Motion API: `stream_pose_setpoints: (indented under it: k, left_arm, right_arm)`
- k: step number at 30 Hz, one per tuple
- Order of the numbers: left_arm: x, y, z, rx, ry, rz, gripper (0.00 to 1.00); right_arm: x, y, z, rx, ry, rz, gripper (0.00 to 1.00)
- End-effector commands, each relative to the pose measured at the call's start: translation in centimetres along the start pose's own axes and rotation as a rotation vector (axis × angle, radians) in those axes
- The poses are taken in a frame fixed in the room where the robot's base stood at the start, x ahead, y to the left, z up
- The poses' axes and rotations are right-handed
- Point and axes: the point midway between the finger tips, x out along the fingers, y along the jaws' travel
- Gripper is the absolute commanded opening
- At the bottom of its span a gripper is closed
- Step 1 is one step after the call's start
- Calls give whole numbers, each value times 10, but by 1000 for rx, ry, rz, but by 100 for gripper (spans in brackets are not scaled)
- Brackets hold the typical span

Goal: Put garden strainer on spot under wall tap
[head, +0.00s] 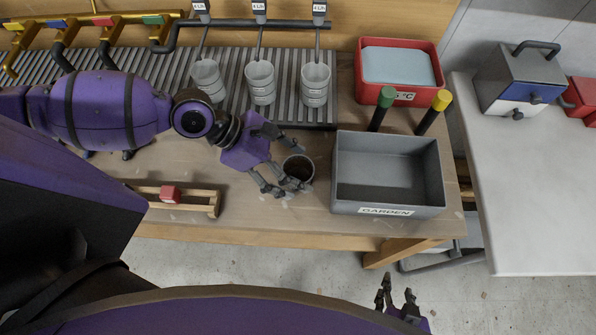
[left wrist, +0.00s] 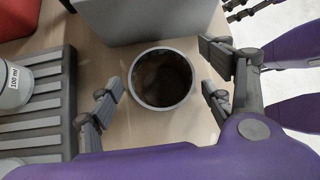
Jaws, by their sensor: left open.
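A small round grey cup-like vessel (head: 299,170) with a dark brown inside stands upright on the wooden bench; I cannot tell for sure that it is the garden strainer. My left gripper (head: 292,167) is open, with fingers on either side of this vessel. In the left wrist view the vessel (left wrist: 162,80) sits between the spread fingers, with gaps on both sides. Brass taps (head: 101,21) with coloured tags run along the wall at the upper left. No marked spot under them is clear to me. My right gripper (head: 397,290) is open and empty, low in front of the bench.
A grey bin (head: 387,205) labelled GARDEN stands just right of the vessel. Several white cups (head: 260,83) stand on a ribbed drain grate (head: 228,80) below hanging drippers. A red tub (head: 398,70), two capped sticks and a wooden rack (head: 180,200) with a red block are nearby.

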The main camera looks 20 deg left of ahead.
Motion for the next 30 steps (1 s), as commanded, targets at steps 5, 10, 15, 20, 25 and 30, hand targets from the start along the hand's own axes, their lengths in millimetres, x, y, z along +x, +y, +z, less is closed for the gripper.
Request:
stream_pose_setpoints:
  k: [5,10,15,20,25,30]
  left_arm:
    - [4,0,-1,0,2,0,73]
    - [4,0,-1,0,2,-1,65]
    - [4,0,-1,0,2,-1,43]
    - [4,0,-1,0,2,-1,28]
    - [4,0,0,1,2,-1,28]
    - [-3,-1,6,2,1,0,28]
  right_arm:
    - [0,1,1,-2,-1,0,40]
    - [-1,1,1,-3,-1,0,40]
    - [-1,1,-1,-3,1,0,40]
    - [0,1,-3,-4,5,0,40]
    - [0,0,-5,-4,9,-1,40]
    - [0,0,-9,-4,15,-1,40]
